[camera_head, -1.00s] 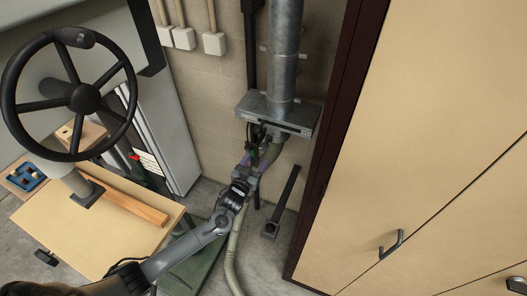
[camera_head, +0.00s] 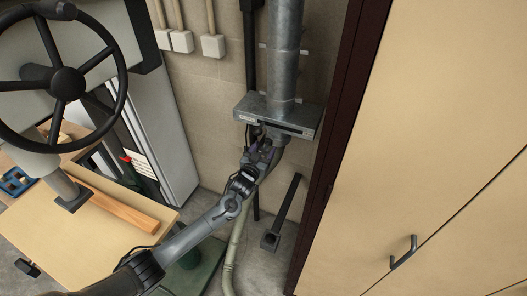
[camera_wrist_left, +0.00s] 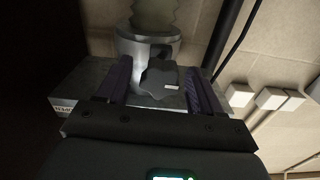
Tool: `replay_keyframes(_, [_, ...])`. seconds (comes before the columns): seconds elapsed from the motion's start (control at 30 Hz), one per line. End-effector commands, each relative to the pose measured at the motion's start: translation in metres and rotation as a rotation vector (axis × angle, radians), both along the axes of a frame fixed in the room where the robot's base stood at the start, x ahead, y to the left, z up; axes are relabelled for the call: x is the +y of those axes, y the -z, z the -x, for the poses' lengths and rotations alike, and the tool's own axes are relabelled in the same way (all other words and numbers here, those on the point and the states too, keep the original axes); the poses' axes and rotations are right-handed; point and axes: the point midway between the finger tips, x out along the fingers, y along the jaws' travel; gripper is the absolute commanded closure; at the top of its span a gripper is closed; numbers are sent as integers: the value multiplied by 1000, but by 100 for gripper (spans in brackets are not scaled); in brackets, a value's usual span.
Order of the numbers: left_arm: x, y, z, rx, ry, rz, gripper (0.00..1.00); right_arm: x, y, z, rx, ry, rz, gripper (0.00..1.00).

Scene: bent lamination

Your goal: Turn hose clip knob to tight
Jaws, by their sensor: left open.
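In the left wrist view, a grey hose clip (camera_wrist_left: 148,46) sits around the end of a pale hose (camera_wrist_left: 155,12). A dark knob (camera_wrist_left: 157,80) with a small pale label stands in front of the clip. My left gripper (camera_wrist_left: 163,82) is open, with one purple-padded finger on each side of the knob. I cannot tell whether either finger touches it. In the head view my left gripper (camera_head: 262,143) is just below the metal duct box (camera_head: 270,117). There the arm and gripper hide the knob and clip. My right gripper is not in view.
A round metal duct (camera_head: 285,50) rises from the box. The hose (camera_head: 233,250) runs down to the floor. A tall cabinet (camera_head: 440,140) stands close on the right. A workbench (camera_head: 110,235) and black handwheel (camera_head: 68,84) are on the left.

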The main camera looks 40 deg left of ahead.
Motion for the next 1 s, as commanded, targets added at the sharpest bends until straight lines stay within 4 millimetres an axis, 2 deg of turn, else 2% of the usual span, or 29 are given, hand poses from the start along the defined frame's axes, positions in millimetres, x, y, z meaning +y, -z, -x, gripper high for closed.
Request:
replay_keyframes(0.07, [0, 0, 0, 0, 0, 0, 36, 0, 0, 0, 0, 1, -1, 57])
replay_keyframes(0.4, [0, 0, 0, -1, 0, 0, 87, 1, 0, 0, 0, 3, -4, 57])
replay_keyframes(0.77, [0, -2, 0, 1, 0, -19, 87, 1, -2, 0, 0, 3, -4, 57])
replay_keyframes(1.0, [-1, -5, -1, 26, 1, -119, 87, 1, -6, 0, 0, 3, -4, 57])
